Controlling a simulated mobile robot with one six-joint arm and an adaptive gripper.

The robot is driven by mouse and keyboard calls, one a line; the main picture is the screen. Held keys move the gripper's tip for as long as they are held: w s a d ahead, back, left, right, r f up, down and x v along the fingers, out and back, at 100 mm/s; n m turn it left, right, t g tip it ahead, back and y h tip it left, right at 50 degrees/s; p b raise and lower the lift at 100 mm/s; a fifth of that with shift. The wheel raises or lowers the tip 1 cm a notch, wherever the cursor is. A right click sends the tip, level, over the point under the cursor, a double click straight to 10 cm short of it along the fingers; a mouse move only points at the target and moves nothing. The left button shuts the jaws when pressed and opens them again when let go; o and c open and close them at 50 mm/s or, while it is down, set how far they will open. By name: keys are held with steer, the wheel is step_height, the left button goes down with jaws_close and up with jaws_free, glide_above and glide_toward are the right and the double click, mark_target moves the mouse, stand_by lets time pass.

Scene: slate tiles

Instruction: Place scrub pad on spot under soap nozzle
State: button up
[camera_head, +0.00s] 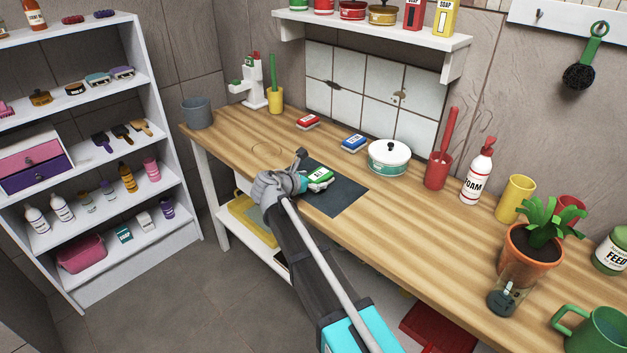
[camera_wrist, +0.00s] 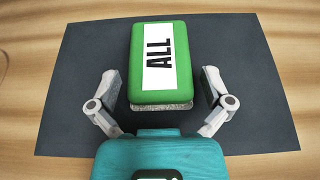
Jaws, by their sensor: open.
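A green scrub pad (camera_head: 319,176) with a white "ALL" label lies on a dark mat (camera_head: 345,195) on the wooden counter. It also shows in the wrist view (camera_wrist: 160,60). My gripper (camera_head: 308,173) is open at the pad, with one finger on each side of its near end and gaps between. It also shows in the wrist view (camera_wrist: 161,82). A white and green soap dispenser (camera_head: 254,85) stands at the counter's back left. A faint round outline (camera_head: 268,148) marks the counter left of the mat, in front of the dispenser.
A red pad (camera_head: 307,122), a blue pad (camera_head: 354,143) and a lidded white pot (camera_head: 389,158) stand behind the mat. A yellow cup (camera_head: 275,100) with a green brush and a grey bucket (camera_head: 197,113) are near the dispenser. The counter around the outline is clear.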

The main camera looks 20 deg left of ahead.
steer(key=shift+r, duration=0.15)
steer(key=shift+r, duration=0.1)
steer(key=p+v, duration=0.5)
steer(key=v, duration=0.7)
stand_by(0.6)
